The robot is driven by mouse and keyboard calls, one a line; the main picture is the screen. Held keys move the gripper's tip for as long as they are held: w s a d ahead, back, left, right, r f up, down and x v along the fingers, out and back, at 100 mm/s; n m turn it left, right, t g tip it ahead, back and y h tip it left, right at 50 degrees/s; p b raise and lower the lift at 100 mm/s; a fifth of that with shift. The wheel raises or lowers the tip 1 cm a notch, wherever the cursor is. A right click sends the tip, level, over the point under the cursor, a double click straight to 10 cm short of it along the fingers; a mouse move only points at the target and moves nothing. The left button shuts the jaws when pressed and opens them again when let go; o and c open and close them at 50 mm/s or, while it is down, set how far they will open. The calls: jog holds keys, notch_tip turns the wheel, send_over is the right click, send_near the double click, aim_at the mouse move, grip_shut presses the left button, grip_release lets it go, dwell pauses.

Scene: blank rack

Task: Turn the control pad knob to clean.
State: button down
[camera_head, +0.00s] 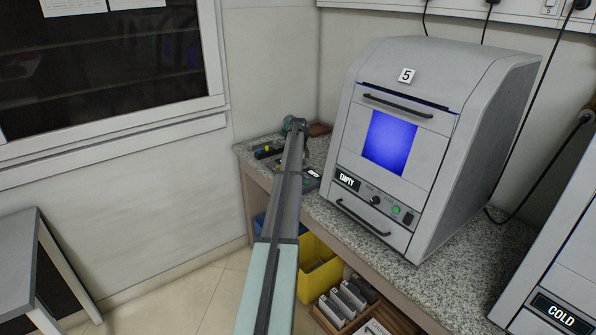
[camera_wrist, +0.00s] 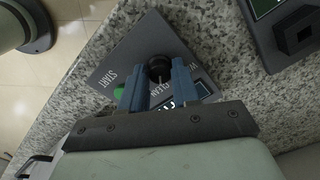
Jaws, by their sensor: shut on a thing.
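The grey control pad (camera_wrist: 130,60) lies on the speckled counter in the wrist view. It has a round black knob (camera_wrist: 159,67) with labels around it, one reading CLEAN, and START printed further left. My gripper (camera_wrist: 158,82) has its two blue fingers on either side of the knob and is shut on it. The fingers and wrist partly cover a green button (camera_wrist: 118,91) and a lit display (camera_wrist: 168,105). The exact direction of the knob's pointer is hard to tell. In the head view the pad's dark display (camera_head: 313,173) shows beside my arm, which hides much of the pad.
A grey machine marked 5 (camera_head: 455,95) with a blue window stands right of the pad; its display reads EMPTY. Another unit reading COLD (camera_head: 560,312) is at the lower right. A dark device (camera_wrist: 295,38) lies beside the pad. A yellow bin (camera_head: 318,270) sits below the counter.

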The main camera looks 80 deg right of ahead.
jog(key=shift+m, duration=2.1)
jog(key=c, duration=0.8)
grip_release()
jog(key=shift+c, duration=0.2)
jog(key=shift+r, duration=0.1)
notch_tip(320, 180, up, 14)
